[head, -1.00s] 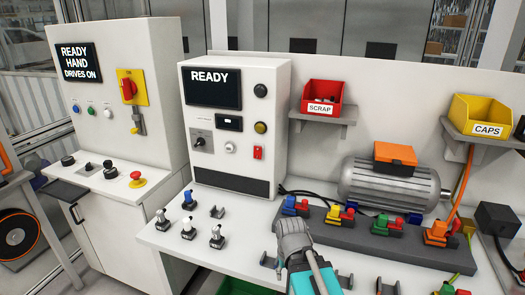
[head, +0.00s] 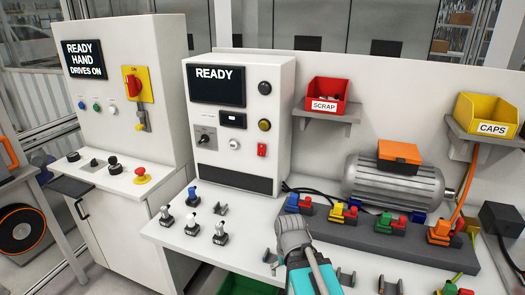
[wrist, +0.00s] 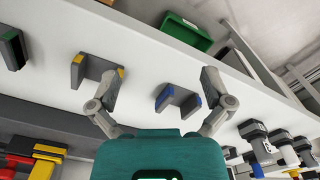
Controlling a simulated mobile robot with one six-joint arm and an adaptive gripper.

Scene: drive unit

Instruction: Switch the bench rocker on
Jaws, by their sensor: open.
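The bench rocker appears to be the small red switch (head: 262,150) low on the right of the white bench panel (head: 285,120). It is too small to tell which way it is tipped. The panel's screen (head: 217,86) reads READY. My gripper is in front of the bench, below and right of the panel, well apart from the rocker. In the wrist view my gripper (wrist: 160,75) has its two fingers spread wide with nothing between them. The rocker is not in the wrist view.
Several small tools (head: 191,227) stand on the bench's left front. A grey rail with coloured clips (head: 340,213) and a motor (head: 395,183) lie to the right. A red SCRAP bin (head: 327,92) and yellow CAPS bin (head: 487,115) sit on shelves. Air before the panel is clear.

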